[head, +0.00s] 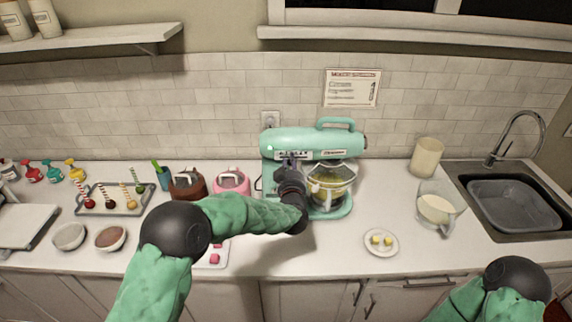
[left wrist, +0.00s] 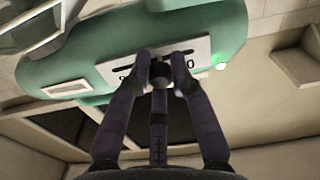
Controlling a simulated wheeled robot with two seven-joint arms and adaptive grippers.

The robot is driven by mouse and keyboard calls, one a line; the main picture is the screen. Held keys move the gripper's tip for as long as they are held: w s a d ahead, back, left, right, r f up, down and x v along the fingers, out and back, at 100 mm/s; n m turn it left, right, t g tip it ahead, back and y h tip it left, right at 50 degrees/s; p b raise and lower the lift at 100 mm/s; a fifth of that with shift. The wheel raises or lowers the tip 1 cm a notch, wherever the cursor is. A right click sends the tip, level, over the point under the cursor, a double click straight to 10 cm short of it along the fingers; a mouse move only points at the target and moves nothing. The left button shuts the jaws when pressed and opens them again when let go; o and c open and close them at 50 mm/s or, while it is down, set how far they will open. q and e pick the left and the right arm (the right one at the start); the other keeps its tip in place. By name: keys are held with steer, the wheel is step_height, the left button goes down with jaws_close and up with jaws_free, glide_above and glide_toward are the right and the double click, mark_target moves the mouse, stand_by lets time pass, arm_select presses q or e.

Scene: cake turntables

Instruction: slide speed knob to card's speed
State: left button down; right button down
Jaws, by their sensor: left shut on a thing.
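The teal stand mixer (head: 312,142) stands against the tiled wall, with a white speed panel on its side. In the left wrist view the panel (left wrist: 112,72) has a dark slot and marks, including a "0" at its right end. My left gripper (left wrist: 160,62) is shut on the dark round speed knob (left wrist: 160,75), near the middle of the panel. In the head view my left gripper (head: 291,160) reaches the mixer's side and hides part of the panel. The speed card (head: 351,88) hangs on the wall, with a large figure that looks like "1". My right gripper is out of view.
A bowl (head: 329,190) with yellow contents sits in the mixer. A plate (head: 381,242) with yellow cubes and a jug (head: 438,207) stand to the right, before the sink (head: 512,205). A pink canister (head: 231,181) and a brown canister (head: 187,184) stand left of the mixer.

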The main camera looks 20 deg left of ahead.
arm_select(q)
steer(key=shift+w+d, duration=0.25)
steer(key=shift+d, duration=0.6)
steer(key=shift+a, duration=0.1)
steer(key=c, duration=1.1)
jaws_free()
steer(key=v, duration=1.2)
steer(key=shift+s, duration=0.1)
